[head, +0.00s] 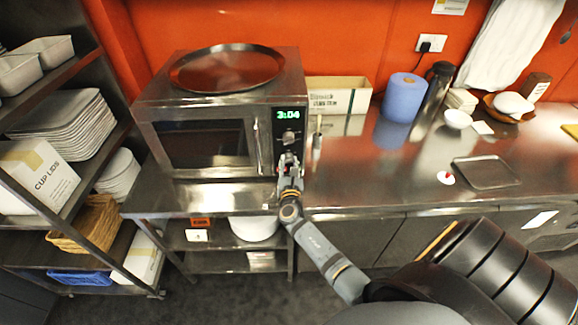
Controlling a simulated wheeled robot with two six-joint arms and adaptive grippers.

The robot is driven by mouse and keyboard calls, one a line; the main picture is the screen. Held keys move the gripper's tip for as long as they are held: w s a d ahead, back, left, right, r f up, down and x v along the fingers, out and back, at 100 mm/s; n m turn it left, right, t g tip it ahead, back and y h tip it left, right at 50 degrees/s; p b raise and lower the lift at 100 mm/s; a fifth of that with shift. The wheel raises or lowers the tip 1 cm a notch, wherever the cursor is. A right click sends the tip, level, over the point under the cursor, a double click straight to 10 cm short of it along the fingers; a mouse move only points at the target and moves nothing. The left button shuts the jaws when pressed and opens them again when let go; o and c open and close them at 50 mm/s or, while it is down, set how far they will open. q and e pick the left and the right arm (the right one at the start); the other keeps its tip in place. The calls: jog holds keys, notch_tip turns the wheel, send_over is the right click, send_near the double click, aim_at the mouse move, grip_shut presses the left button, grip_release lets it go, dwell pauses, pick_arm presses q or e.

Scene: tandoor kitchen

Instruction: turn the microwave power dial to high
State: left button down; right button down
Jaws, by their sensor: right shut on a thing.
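The microwave (204,108) stands on the steel counter at the left, its door closed and its green display reading 3:04. Its control panel (289,128) is the dark strip on the right of the front, with a round dial (289,138) below the display. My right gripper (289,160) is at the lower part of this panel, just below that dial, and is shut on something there. The gripper hides what it holds; a power dial at that spot cannot be made out. The dial's marks are too small to read. My left gripper is not in view.
A round steel tray (227,69) lies on top of the microwave. A cardboard box (338,97), a blue paper roll (404,96) and a dark flask (433,85) stand along the back wall. A small steel tray (486,173) lies on the right counter. Shelves stand at the left.

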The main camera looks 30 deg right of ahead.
jog(key=m+b, duration=0.5)
jog(key=shift+f, duration=0.25)
jog(key=m+b, duration=0.4)
jog(key=m, duration=0.1)
jog(key=shift+m+b, duration=0.35)
jog(key=shift+m, duration=0.05)
jog(key=m+b, duration=0.4)
jog(key=m, duration=0.1)
jog(key=shift+r+m+b, duration=0.1)
jog(key=shift+m+b, duration=0.2)
jog(key=shift+b, duration=0.05)
jog(key=m+b, duration=0.2)
jog(key=m, duration=0.1)
jog(key=shift+b, duration=0.35)
jog(key=shift+r+m+b, duration=0.2)
jog(key=shift+m+b, duration=0.75)
jog(key=shift+m, duration=0.45)
jog(key=c, duration=1)
grip_release()
